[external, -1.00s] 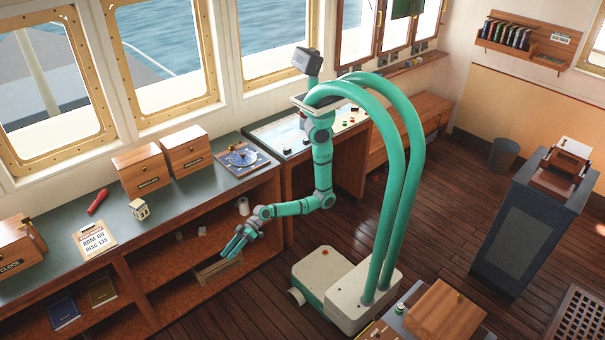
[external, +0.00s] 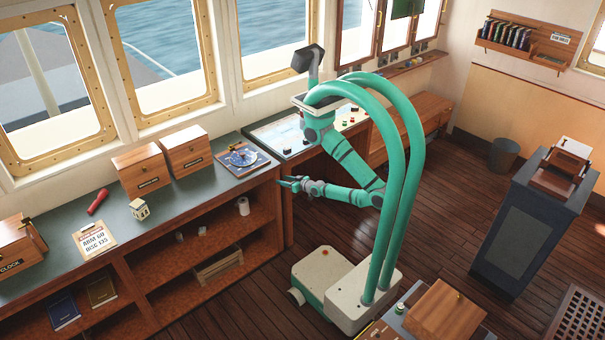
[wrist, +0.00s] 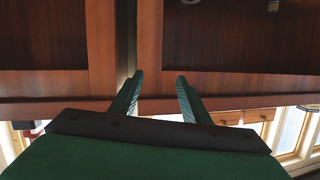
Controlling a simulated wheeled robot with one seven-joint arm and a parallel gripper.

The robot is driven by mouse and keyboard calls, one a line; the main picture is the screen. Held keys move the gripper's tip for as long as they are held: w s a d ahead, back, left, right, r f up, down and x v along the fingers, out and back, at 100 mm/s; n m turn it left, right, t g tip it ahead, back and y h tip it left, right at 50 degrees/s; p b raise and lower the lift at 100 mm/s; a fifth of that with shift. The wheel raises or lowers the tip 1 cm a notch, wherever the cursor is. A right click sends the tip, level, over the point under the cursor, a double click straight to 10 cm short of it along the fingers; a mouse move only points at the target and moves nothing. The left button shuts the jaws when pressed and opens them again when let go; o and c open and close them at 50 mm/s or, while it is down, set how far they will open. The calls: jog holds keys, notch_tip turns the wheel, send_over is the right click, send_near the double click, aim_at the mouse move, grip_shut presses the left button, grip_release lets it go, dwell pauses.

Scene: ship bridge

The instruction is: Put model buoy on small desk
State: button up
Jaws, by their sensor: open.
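My gripper (external: 283,182) is open and empty, held in the air in front of the long counter's right end. In the wrist view, its two fingers (wrist: 158,82) are apart, with wooden cabinet panels beyond them and nothing between them. I cannot pick out the model buoy for certain. A small green-and-white object (external: 400,309) stands on a dark-topped surface (external: 379,331) at the bottom edge, beside a wooden box; it is too small to identify. I cannot tell whether that surface is the small desk; it is partly cut off.
A white roll (external: 243,206) is on the shelf below. A dark pedestal (external: 510,230) stands right. Open floor lies between.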

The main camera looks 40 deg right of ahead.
jog(key=shift+o, duration=0.4)
jog(key=s+d+r+h, duration=0.2)
jog(key=s+d+r, duration=0.1)
jog(key=d, duration=0.3)
jog(key=shift+s+r+m+t+h, duration=0.3)
jog(key=shift+s+r+m+h, duration=0.1)
jog(key=shift+r, duration=0.15)
